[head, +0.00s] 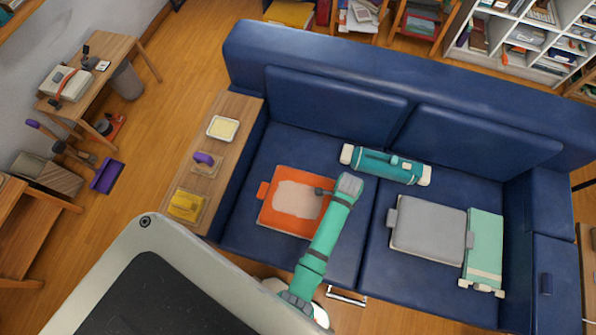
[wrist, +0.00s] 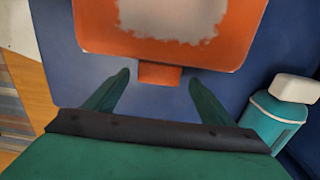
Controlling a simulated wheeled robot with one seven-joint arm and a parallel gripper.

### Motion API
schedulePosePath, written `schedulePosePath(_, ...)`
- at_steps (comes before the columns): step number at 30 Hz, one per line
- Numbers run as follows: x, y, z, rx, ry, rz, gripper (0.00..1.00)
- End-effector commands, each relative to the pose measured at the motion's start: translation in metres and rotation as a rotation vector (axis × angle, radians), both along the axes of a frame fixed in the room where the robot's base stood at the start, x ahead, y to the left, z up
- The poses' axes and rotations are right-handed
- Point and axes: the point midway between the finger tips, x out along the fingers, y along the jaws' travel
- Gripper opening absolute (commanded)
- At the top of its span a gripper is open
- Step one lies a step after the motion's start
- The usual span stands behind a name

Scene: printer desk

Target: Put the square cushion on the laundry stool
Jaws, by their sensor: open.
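An orange square cushion (head: 285,221) with a pale worn patch lies flat on the left seat of the blue sofa. A tab sticks out from its left edge. A grey, roughly square cushion (head: 428,228) with side tabs lies on the right seat; I cannot tell which is meant. My gripper (head: 324,191) is over the orange cushion's right edge. In the wrist view my gripper (wrist: 158,78) is open, its fingers on either side of an orange tab (wrist: 160,73), apart from it. I cannot pick out a laundry stool.
A teal roll (head: 385,165) with pale ends lies by the sofa back; it also shows in the wrist view (wrist: 272,118). A green folded piece (head: 484,243) lies beside the grey cushion. The sofa's wooden side top (head: 228,105) bears several small items.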

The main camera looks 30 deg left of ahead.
Motion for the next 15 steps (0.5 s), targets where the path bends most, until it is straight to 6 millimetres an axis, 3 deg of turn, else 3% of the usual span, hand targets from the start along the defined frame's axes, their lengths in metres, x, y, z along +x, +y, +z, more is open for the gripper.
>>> schedulePosePath(9,-0.005,0.002,-0.041,-0.001,0.002,0.003,0.77)
schedulePosePath(15,-0.005,0.002,-0.048,0.0,0.0,0.002,0.77)
